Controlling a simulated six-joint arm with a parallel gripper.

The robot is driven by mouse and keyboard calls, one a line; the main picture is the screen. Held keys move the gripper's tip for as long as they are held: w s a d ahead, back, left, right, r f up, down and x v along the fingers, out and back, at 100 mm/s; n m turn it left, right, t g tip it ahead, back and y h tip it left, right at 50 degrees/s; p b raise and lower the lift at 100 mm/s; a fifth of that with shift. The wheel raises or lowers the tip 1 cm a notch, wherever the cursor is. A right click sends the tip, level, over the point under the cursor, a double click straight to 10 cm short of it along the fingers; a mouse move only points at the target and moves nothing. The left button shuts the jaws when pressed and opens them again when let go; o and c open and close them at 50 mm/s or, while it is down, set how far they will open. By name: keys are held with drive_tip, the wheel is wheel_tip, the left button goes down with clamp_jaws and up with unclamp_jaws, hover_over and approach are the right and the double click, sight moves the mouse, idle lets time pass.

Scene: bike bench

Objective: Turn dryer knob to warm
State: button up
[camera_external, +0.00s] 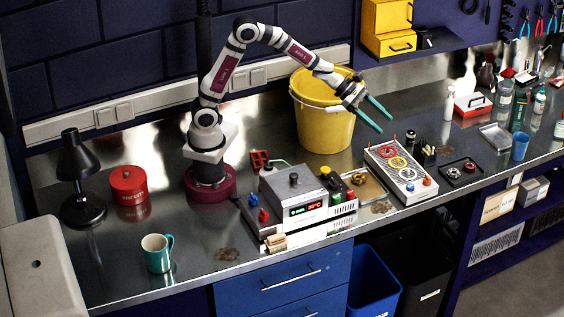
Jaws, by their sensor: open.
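A grey-white box (283,203) with a lit red temperature display (305,209) stands at the front middle of the bench and looks like the dryer. A dark knob (294,180) sits on its top. A red knob (263,215) and a blue knob (252,199) are on its left side. Which one is the dryer knob, and its setting, I cannot tell. My gripper (386,125), with two teal fingers, is open and empty. It hangs in the air right of the yellow bucket, above and to the right of the box, apart from every knob.
A yellow bucket (322,130) stands behind the box. A panel with coloured rings (407,184) stands to the right, and a yellow-topped part (331,177) adjoins the box. A teal mug (157,254), red tin (128,187) and black lamp (80,170) are left. The front-left bench is mostly clear.

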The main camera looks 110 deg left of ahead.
drive_tip(key=w+a+r+n+t+y, duration=0.1)
drive_tip(key=a+r+n+t, duration=0.15)
drive_tip(key=a+n, duration=0.2)
drive_tip(key=n, duration=0.1)
approach(426, 178)
drive_tip(key=shift+g+y, duration=0.35)
drive_tip(key=shift+y, duration=0.05)
drive_tip(key=x, duration=0.9)
drive_tip(key=shift+w+d+r, duration=0.1)
drive_tip(key=shift+w+d, duration=0.05)
drive_tip(key=shift+d, duration=0.05)
clamp_jaws()
